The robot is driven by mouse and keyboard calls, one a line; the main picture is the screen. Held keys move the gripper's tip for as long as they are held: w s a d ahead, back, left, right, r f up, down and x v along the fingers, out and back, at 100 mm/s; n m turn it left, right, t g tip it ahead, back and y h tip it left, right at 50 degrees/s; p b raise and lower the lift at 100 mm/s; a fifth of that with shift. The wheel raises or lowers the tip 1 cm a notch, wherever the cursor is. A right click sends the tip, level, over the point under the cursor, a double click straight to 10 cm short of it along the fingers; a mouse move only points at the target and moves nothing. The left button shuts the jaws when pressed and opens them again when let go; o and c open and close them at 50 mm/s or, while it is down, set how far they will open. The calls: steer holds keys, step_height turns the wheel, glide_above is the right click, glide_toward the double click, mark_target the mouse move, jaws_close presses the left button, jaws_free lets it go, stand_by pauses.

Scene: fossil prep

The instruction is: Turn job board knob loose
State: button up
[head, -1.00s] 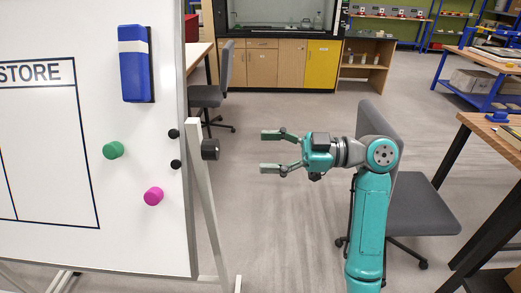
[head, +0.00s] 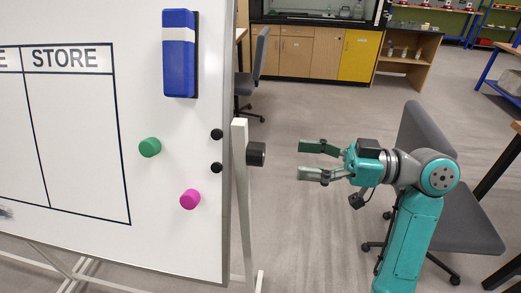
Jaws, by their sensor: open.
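The job board (head: 85,150) is a white board on the left, with a STORE column drawn on it. A black knob (head: 256,154) sticks out to the right from the pale frame post at the board's right edge. My gripper (head: 300,160) is open and empty, to the right of the knob. Its two fingers point left towards the knob, one above the other in the picture, with a gap between fingertips and knob. Nothing hides the knob's outer end.
A green magnet (head: 150,147), a pink magnet (head: 190,199) and a blue eraser (head: 179,53) are on the board. Grey chairs stand behind my arm (head: 470,212) and at the back (head: 255,75). A wooden cabinet (head: 312,52) is at the far wall. Floor between is clear.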

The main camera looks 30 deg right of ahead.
mark_target(264, 154)
steer(key=x, duration=0.8)
steer(key=shift+w+a, duration=0.2)
steer(key=shift+a, duration=0.05)
steer(key=c, duration=1.2)
